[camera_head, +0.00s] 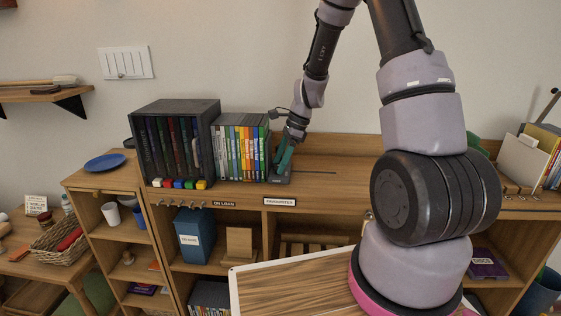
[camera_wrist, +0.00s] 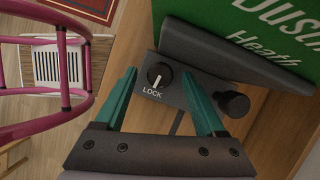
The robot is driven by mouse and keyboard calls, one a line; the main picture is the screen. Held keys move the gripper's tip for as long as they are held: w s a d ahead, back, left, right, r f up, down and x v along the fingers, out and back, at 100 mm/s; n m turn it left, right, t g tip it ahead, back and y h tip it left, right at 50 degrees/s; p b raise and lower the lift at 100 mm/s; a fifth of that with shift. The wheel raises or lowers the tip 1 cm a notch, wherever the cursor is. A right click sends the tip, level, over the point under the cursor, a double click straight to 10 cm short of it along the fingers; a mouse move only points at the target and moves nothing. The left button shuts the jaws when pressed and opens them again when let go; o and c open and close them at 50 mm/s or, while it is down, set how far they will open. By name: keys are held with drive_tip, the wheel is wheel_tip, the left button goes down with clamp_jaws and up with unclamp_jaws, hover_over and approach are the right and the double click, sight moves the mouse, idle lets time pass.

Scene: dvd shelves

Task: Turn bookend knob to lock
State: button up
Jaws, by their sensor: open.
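The bookend (camera_wrist: 222,62) is dark grey and stands against a green case in the wrist view. In the head view the bookend (camera_head: 280,178) is at the right end of the row of cases, partly hidden by my gripper. Its round black knob (camera_wrist: 159,75) has a white pointer line, with the word LOCK printed below. My gripper (camera_wrist: 165,80) is open, its teal fingers on either side of the knob, apart from it as far as I can tell. In the head view my gripper (camera_head: 284,160) points down at the bookend.
A second black knob (camera_wrist: 233,104) sticks out just right of the right finger. The row of cases (camera_head: 240,148) stands left of the bookend, beside a dark box (camera_head: 175,140). The shelf top (camera_head: 340,165) to the right is clear.

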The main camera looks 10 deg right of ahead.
drive_tip(key=shift+c, duration=0.4)
clamp_jaws()
drive_tip(key=shift+w+n+g, duration=0.1)
drive_tip(key=shift+n+g, duration=0.2)
drive_tip(key=shift+n, duration=0.4)
drive_tip(key=shift+o, duration=0.4)
unclamp_jaws()
drive_tip(key=v, duration=1)
drive_tip(key=shift+r, duration=0.4)
drive_tip(key=shift+d, duration=0.15)
